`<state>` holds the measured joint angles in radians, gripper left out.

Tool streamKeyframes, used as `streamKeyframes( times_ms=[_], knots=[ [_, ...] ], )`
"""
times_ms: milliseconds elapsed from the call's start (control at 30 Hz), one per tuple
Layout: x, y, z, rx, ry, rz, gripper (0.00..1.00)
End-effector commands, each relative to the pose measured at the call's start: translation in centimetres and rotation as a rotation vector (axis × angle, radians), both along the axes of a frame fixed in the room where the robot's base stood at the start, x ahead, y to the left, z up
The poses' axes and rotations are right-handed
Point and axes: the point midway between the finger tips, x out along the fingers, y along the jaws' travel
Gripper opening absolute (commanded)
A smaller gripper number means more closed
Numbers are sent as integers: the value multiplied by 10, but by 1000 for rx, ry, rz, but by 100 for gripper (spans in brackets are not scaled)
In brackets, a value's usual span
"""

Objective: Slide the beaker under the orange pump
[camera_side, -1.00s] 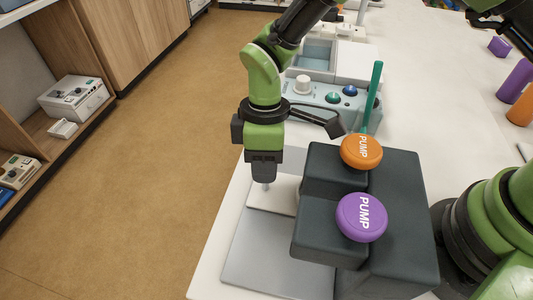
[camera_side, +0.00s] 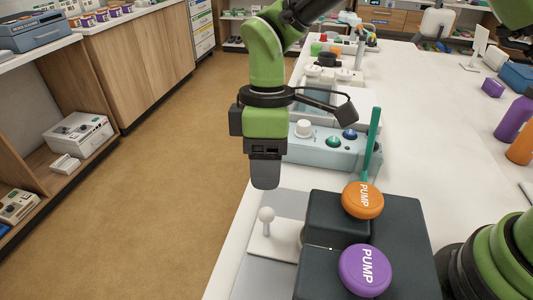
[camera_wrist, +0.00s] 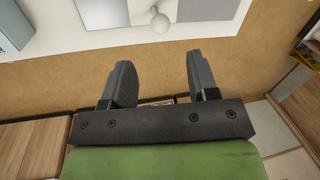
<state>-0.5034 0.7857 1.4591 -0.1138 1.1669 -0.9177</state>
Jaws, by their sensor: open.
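The orange pump (camera_side: 362,200) and the purple pump (camera_side: 365,270) sit on top of a dark stepped block (camera_side: 405,230), the orange one farther back. Left of the block, a white plate (camera_side: 262,247) carries an upright stem with a white ball knob (camera_side: 266,214). The knob also shows in the wrist view (camera_wrist: 160,23). I cannot make out the beaker; the block hides the area behind it. My gripper (camera_side: 265,186) points down above the knob, apart from it. In the wrist view my gripper (camera_wrist: 158,65) is open with nothing between its fingers.
A grey base sheet (camera_side: 258,278) lies under the plate at the table's left edge. A pale blue device with knobs (camera_side: 318,150) and an upright green rod (camera_side: 372,140) stand behind the block. Purple and orange bottles (camera_side: 515,120) stand far right. The white table (camera_side: 435,110) is clear between.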

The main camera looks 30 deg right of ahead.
Motion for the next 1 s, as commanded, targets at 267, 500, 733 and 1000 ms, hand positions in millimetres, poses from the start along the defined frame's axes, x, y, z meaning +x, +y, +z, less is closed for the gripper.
streamKeyframes(
  times_ms=[267, 500, 733, 1000],
  knots=[
    [2, -2, 13, 0, 0, -1, 54],
    [2, 0, 12, -1, 0, 48, 54],
    [4, 7, 11, -2, 0, 362, 54],
    [-3, 8, -23, -4, 7, 398, 54]
  ],
)
